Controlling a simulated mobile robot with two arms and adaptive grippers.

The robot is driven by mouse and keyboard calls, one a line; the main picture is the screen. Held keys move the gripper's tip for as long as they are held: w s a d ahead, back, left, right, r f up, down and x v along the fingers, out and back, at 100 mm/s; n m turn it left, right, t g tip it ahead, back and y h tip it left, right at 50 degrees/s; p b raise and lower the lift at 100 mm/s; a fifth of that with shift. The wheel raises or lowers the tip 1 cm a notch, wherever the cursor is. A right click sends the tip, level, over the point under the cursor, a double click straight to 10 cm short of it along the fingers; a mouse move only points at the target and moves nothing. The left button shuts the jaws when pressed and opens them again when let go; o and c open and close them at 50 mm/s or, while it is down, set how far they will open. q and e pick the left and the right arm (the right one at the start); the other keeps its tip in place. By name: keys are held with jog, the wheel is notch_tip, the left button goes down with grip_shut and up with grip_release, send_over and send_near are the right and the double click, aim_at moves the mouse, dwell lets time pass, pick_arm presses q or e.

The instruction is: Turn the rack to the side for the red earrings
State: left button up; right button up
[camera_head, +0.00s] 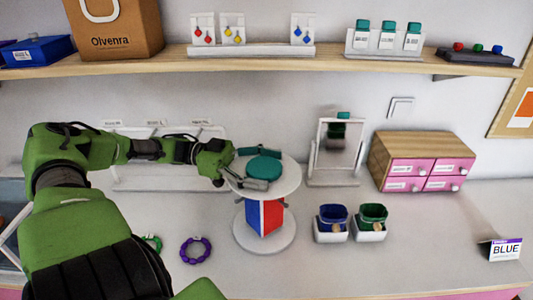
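The rack (290,181) is a white stand with a round top plate, a teal knob and a round base. Between plate and base is a panelled column showing a blue face (252,213) on the left and a red face (272,216) on the right. My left gripper (264,168) is at the top plate, one finger on each side of the teal knob; I cannot tell whether they press on it. The red earrings (203,37) hang on a white card on the shelf above. My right gripper is not in view.
Yellow (233,36) and blue earrings (303,36) share the shelf. Right of the rack stand two ring boxes (331,234), a mirror (335,153) and a pink-drawer cabinet (425,160). A purple bracelet (195,250) lies left. The counter's right front is mostly clear.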

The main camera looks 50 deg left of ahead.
pick_arm(q)
jog(key=shift+s+a+r, duration=0.1)
jog(key=shift+r, duration=0.55)
notch_tip(320, 180, up, 9)
jog(key=shift+f, duration=0.15)
jog(key=shift+c, duration=0.4)
